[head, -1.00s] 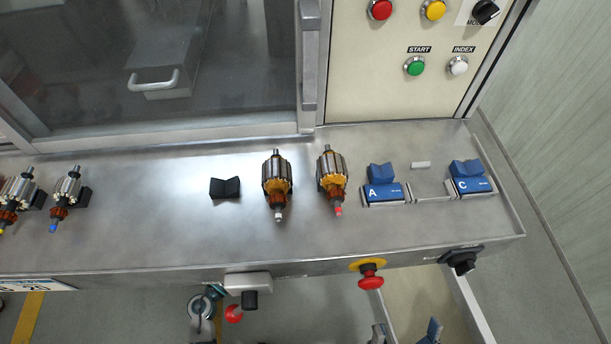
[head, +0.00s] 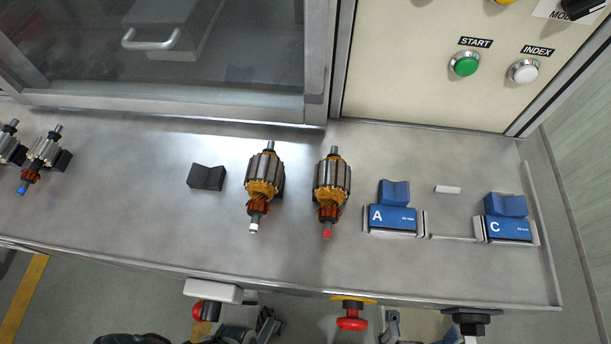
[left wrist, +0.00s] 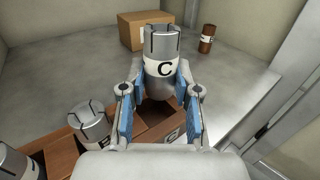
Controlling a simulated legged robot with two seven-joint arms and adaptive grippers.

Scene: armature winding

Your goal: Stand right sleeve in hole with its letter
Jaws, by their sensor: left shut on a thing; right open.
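My left gripper (left wrist: 160,95) is shut on a grey metal sleeve (left wrist: 162,42) with a white band lettered C, in the left wrist view. The sleeve is upright, with slots in its top edge. Below it is a brown block (left wrist: 62,150) with a dark opening (left wrist: 158,118) and a pale mark on its face, partly hidden by the gripper. Another grey sleeve (left wrist: 88,120) stands in the block to the left, and a further one (left wrist: 14,162) is cut off at the lower left. My right gripper (head: 418,328) shows only its open fingertips at the bottom of the head view.
The steel bench holds several armatures, including a red-tipped one (head: 332,188), a black V-block (head: 206,177) and blue blocks lettered A (head: 395,219) and C (head: 510,229). In the left wrist view, a brown box (left wrist: 145,30) and a dark brown cylinder (left wrist: 207,38) stand behind.

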